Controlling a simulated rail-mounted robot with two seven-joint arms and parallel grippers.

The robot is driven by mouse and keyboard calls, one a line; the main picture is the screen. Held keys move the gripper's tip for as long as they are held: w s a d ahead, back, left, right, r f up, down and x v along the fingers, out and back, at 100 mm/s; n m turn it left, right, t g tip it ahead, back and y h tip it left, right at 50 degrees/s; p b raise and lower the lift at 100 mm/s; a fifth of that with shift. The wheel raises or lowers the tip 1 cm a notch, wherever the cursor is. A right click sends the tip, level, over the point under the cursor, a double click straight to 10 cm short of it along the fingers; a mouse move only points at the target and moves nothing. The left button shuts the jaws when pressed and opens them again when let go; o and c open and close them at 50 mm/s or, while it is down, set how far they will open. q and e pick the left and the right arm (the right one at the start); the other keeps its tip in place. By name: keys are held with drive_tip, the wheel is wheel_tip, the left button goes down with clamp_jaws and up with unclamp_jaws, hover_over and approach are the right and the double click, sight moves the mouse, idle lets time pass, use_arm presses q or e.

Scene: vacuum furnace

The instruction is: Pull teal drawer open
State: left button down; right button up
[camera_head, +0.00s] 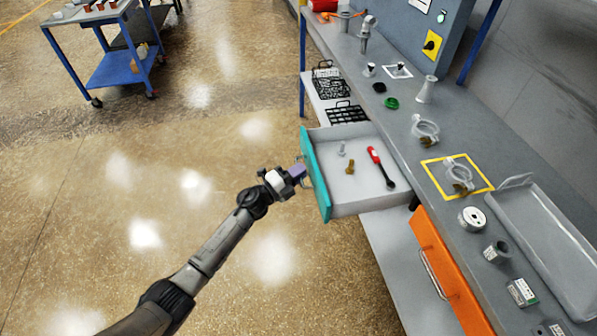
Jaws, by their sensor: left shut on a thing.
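The teal drawer (317,176) stands out from under the grey workbench, its grey tray (350,205) exposed. Inside lie a red-and-black tool (382,168), a small brass piece (350,166) and a small pale bolt-like piece (342,150). My left gripper (299,173) comes in from the lower left and is shut on the drawer handle (305,182) at the teal front. The fingers hide part of the handle. My right gripper is not in view.
An orange drawer (447,270) sits under the bench nearer the camera. A blue cart (122,66) stands far left. The floor left of the drawer is clear.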

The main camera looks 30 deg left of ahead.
use_arm(q)
drive_tip(key=c, duration=1.3)
unclamp_jaws()
drive_tip(key=shift+a, duration=0.1)
drive_tip(key=shift+o, duration=0.3)
drive_tip(key=shift+s, duration=0.1)
drive_tip(key=p+v, duration=0.2)
drive_tip(key=v, duration=1.1)
drive_tip(key=shift+s+p, duration=0.3)
drive_tip(key=shift+p, duration=0.1)
drive_tip(key=shift+a+f, duration=0.1)
